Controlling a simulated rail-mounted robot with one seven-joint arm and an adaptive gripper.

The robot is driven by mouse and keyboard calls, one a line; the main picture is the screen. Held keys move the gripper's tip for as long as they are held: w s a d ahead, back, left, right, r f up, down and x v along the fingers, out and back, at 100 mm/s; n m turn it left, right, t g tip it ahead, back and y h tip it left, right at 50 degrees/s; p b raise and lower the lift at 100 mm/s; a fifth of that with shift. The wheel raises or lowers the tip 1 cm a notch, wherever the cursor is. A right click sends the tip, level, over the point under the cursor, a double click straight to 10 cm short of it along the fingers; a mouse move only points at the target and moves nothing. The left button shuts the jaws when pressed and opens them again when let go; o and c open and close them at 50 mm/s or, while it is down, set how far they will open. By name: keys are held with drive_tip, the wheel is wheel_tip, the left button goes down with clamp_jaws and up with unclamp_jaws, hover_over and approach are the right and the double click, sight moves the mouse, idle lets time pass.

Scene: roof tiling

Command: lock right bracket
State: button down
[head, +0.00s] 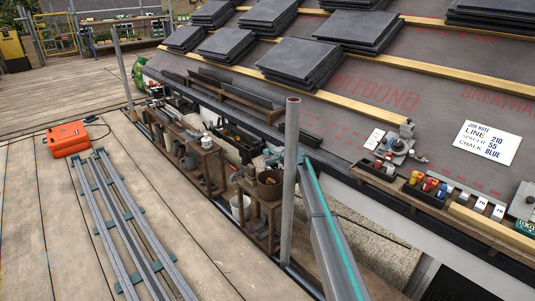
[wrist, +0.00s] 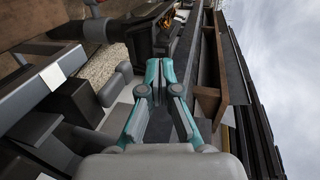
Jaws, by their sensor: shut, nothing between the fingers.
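My gripper (wrist: 160,72) shows in the wrist view with its teal fingertips together and nothing between them. In the head view my grey and teal arm reaches up from the bottom, and my gripper (head: 300,158) is small beside the roof's lower edge, partly behind an upright metal pole (head: 291,185). I cannot pick out a right bracket for certain in either view. A long dark board or channel (wrist: 188,50) runs along the eave just right of the fingers in the wrist view.
Wooden stands with buckets and pots (head: 268,188) line the eave below. A trough of coloured items (head: 400,185) and a job note (head: 488,143) lie on the roof at right. Stacked tiles (head: 300,60) sit higher up. Rails (head: 125,220) and an orange case (head: 67,138) are on the deck.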

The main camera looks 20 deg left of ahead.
drive_tip(key=v, duration=1.2)
drive_tip(key=shift+a+r, duration=0.1)
drive_tip(key=s+d+h+p, duration=0.2)
drive_tip(key=s+d+p, duration=0.4)
drive_tip(key=d, duration=0.4)
drive_tip(key=s+d+f+n+g+h+p, duration=0.1)
drive_tip(key=s+d+f+g+h+p, duration=0.1)
drive_tip(key=s+d+f+p, duration=0.55)
drive_tip(key=s+d+f+g+h+p, duration=0.2)
drive_tip(key=s+d+f+p, duration=0.15)
drive_tip(key=s+d, duration=0.8)
drive_tip(key=s+d+f+n+g+h+p, duration=0.15)
drive_tip(key=s+d+f+p, duration=0.45)
drive_tip(key=s, duration=0.6)
drive_tip(key=s+d+r+g+h+p, duration=0.2)
drive_tip(key=s+d+r+p, duration=0.2)
drive_tip(key=s, duration=1)
drive_tip(key=s+d+r+n+g+h+p, duration=0.1)
drive_tip(key=s+d+r+g+h+p, duration=0.1)
drive_tip(key=s+d+p, duration=0.4)
drive_tip(key=s+d+r+n+g+h+p, duration=0.1)
drive_tip(key=s+d+r+p, duration=0.4)
drive_tip(key=s+d, duration=0.6)
drive_tip(key=s+r+g+h, duration=0.1)
drive_tip(key=s+g, duration=0.1)
drive_tip(key=s, duration=0.9)
drive_tip(key=shift+s+r, duration=0.25)
drive_tip(key=shift+s, duration=0.15)
drive_tip(key=shift+d+g, duration=0.15)
drive_tip(key=shift+g, duration=0.1)
